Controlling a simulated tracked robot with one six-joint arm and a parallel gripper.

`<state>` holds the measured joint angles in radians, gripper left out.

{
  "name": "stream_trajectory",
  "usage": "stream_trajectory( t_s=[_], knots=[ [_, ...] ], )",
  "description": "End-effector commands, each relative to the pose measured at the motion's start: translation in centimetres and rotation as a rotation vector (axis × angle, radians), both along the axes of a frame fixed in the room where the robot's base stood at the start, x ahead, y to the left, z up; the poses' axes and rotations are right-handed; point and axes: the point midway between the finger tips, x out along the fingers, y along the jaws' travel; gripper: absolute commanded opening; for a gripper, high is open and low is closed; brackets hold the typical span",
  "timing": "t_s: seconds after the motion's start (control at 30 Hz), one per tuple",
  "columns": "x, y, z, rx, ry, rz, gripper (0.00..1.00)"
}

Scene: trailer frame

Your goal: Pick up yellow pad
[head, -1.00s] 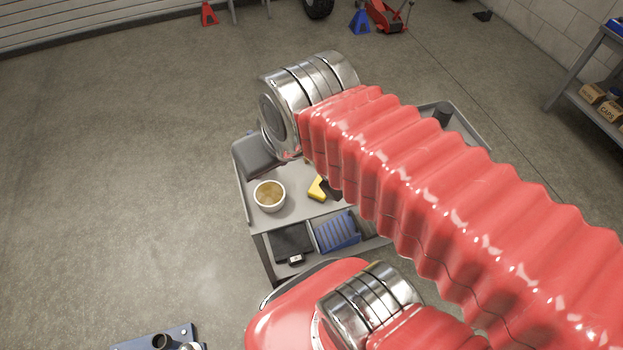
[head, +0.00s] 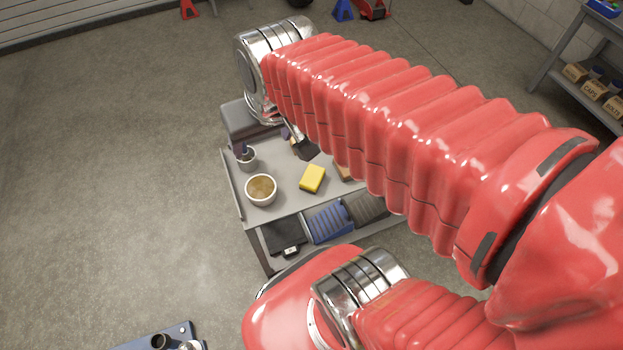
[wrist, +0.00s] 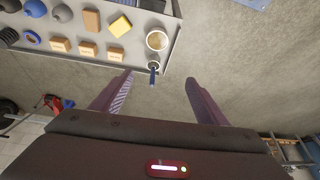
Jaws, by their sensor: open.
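The yellow pad (head: 312,178) lies flat on the top of the grey cart (head: 289,204), fully in sight in the head view. It also shows in the wrist view (wrist: 121,26), near the cart's edge, up and left of the fingers. My gripper (wrist: 158,80) is open and empty, with its two fingers wide apart in the wrist view. It is apart from the pad. In the head view my arm hides most of the gripper; a dark part of it shows just above the pad.
A white bowl with tan contents (head: 261,190) stands left of the pad. Behind it is a small cup (head: 246,160) with a blue-handled tool. Several small boxes (wrist: 87,50) and a tan block (wrist: 92,21) share the cart top. Open floor lies left of the cart.

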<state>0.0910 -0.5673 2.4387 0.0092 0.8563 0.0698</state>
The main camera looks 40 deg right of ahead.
Motion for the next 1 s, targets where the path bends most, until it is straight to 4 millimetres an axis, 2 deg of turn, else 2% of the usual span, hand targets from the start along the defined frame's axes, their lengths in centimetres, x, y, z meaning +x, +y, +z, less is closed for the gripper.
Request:
stream_trajectory(
  t_s=[0.2, 0.47, 0.77, 1.0],
  knots=[
    [3.0, -2.5, -2.5, 0.034, 0.067, -0.133, 0.69],
    [6.0, -5.7, -6.1, 0.076, 0.139, -0.293, 0.69],
    [8.5, -9.8, -11.5, 0.121, 0.219, -0.478, 0.69],
    [9.6, -13.2, -16.6, 0.156, 0.281, -0.628, 0.69]
  ],
)
